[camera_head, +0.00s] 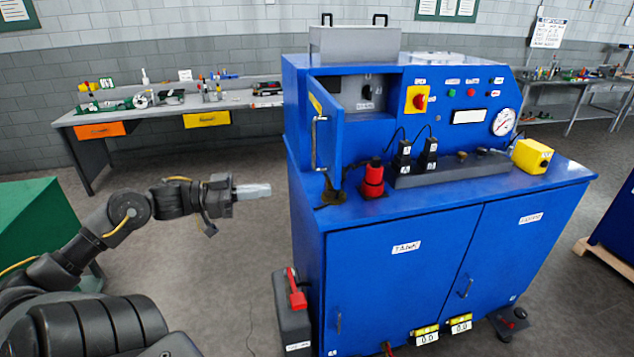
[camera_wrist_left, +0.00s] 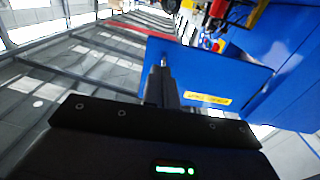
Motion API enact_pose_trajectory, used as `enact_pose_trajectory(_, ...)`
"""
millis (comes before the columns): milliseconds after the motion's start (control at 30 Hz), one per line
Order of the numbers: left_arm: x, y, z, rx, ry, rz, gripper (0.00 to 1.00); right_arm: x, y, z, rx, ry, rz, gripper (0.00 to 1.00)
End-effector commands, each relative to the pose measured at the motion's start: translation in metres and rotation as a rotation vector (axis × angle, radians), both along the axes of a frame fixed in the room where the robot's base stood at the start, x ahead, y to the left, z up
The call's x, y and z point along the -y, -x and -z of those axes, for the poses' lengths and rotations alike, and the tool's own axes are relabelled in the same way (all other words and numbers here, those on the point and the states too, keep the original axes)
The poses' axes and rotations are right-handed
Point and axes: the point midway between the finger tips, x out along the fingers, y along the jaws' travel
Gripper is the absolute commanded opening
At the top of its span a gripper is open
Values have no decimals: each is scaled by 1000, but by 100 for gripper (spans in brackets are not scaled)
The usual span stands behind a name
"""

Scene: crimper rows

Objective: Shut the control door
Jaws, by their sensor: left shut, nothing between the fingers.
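The control door (camera_head: 330,135) is a blue panel with a silver bar handle (camera_head: 317,143). It stands open at the left front of the blue machine (camera_head: 400,240), swung out from the grey control recess (camera_head: 366,92). My left gripper (camera_head: 266,190) is shut and empty, in the air left of the door and a little lower than its handle, with a gap between in the head view. In the left wrist view the closed fingers (camera_wrist_left: 163,68) overlap the blue door (camera_wrist_left: 225,72), which carries a yellow label; contact cannot be told. My right gripper is not seen.
A red beacon-like part (camera_head: 373,180) and black plugs (camera_head: 403,155) stand on the machine's ledge near the door. A black box with a red handle (camera_head: 293,310) is at the machine's lower left.

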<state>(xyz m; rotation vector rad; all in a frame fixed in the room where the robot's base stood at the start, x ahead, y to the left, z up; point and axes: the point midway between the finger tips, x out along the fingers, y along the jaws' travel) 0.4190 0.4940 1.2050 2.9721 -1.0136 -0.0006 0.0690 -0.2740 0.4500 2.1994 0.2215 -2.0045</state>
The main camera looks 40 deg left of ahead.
Motion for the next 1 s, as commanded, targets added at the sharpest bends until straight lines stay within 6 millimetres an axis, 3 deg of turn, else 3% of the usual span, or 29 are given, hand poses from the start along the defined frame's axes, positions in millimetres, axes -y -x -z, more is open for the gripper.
enact_pose_trajectory(600,61,-82,-4,4,0,-3,0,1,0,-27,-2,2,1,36)
enact_pose_trajectory(1000,79,-105,-1,2,0,-4,0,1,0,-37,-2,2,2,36)
